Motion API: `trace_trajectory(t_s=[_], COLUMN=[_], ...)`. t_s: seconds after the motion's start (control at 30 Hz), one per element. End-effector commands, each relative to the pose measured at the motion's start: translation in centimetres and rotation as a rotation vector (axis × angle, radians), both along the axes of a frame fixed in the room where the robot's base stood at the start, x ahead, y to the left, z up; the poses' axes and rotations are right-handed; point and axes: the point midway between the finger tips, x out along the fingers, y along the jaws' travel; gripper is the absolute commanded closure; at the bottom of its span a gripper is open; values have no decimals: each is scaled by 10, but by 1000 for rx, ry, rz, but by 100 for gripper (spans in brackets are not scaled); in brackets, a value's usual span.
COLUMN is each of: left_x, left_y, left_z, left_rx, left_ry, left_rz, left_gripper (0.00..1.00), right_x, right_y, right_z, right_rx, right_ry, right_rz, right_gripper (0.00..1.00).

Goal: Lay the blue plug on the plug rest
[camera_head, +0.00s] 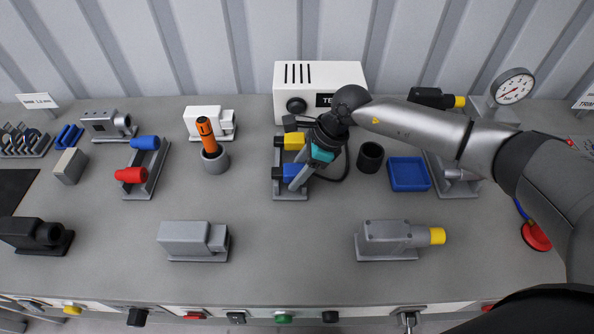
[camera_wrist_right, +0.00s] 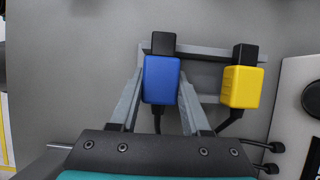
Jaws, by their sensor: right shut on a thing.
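The blue plug (camera_head: 288,170) has a black end and a cable. In the wrist view the blue plug (camera_wrist_right: 161,80) sits between the two fingers of my right gripper (camera_wrist_right: 160,88), which is shut on it. The grey plug rest (camera_head: 290,194) is directly beneath; its rail also shows in the wrist view (camera_wrist_right: 207,54). The blue plug's black end overlaps this rail; I cannot tell whether it touches. A yellow plug (camera_head: 294,142) lies on the rest beside it. My right gripper (camera_head: 300,176) also shows in the head view, partly hiding the blue plug. My left gripper is out of view.
A white box (camera_head: 335,77) stands behind the rest. A dark cup (camera_head: 370,157) and a blue tray (camera_head: 410,174) are to the right. An orange-handled tool (camera_head: 206,134) in a grey cup and a holder with red and blue pieces (camera_head: 143,187) are to the left.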

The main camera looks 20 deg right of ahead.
Motion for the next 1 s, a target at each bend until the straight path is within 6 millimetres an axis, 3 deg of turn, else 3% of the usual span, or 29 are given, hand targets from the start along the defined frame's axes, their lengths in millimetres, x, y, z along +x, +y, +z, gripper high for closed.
trace_trajectory(t_s=[0.33, 0.37, 0.63, 1.0], left_x=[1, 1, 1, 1], left_y=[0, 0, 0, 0], left_z=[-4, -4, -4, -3], left_rx=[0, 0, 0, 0], left_ry=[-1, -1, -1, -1], left_rz=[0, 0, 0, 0], left_gripper=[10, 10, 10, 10], right_x=[0, 0, 0, 0], right_y=[0, 0, 0, -3], right_z=[-4, -4, -4, 1], right_rx=[1, 1, 1, -1], right_ry=[0, 0, 0, -1], right_rz=[0, 0, 0, 0], right_gripper=[100, 51, 20, 18])
